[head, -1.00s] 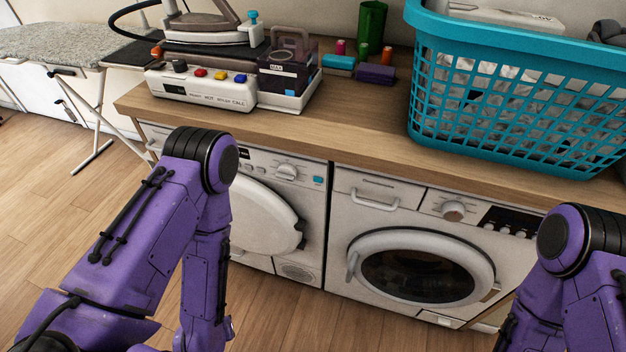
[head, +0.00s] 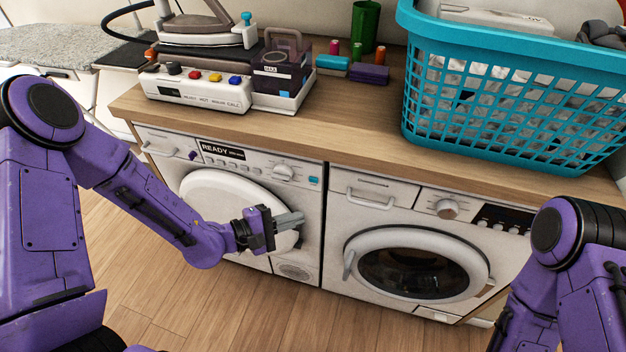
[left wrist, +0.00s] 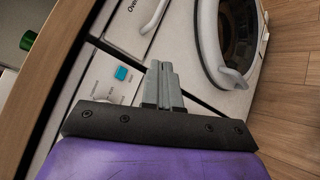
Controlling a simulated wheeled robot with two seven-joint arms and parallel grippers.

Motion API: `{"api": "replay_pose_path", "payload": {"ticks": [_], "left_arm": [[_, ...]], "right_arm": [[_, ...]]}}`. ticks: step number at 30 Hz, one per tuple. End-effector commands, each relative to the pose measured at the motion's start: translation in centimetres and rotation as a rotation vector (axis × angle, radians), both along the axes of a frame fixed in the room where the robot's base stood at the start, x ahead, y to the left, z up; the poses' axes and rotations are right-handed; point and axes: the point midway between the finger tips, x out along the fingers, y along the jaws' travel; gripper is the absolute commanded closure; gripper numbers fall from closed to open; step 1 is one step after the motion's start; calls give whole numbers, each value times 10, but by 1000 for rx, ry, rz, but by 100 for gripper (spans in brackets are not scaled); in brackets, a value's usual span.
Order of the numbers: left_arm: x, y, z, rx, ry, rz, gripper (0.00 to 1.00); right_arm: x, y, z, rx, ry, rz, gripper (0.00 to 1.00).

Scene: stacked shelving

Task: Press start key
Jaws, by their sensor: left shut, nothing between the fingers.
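The left machine, a white dryer (head: 170,150), has a panel with a display reading READY, a row of small buttons and a round knob (head: 284,172). A teal key (head: 314,181) sits at the panel's right end; no label on it is readable. It also shows in the left wrist view (left wrist: 122,74), left of the fingers. My left gripper (head: 299,217) is shut and empty, in front of the dryer's round door and below the teal key. Its fingers (left wrist: 160,70) point toward the machine fronts, apart from the key. My right gripper is out of view.
A washing machine (head: 350,205) with a round door stands to the right. On the wooden counter (head: 340,125) above are a steam iron station (head: 195,88), small coloured items and a teal laundry basket (head: 500,90). The floor in front is clear.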

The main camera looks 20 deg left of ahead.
Motion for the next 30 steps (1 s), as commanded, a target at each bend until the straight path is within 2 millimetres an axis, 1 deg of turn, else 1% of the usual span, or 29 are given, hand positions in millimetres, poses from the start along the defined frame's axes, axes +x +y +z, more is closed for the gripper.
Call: {"api": "replay_pose_path", "payload": {"ticks": [4, 7, 17, 21, 25, 30], "left_arm": [[3, 0, -1, 2, -1, -1, 100], [11, 0, -2, 4, -1, -2, 100], [59, -3, -3, 4, -1, -2, 100], [75, -2, -1, 5, 0, -1, 100], [84, -3, -1, 3, 1, -1, 100], [88, -3, -1, 2, 2, 0, 100]], "right_arm": [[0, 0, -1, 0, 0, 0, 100], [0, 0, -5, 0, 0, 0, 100], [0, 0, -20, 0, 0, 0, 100], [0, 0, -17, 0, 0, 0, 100], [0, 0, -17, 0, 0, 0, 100], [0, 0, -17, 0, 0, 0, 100]]}}
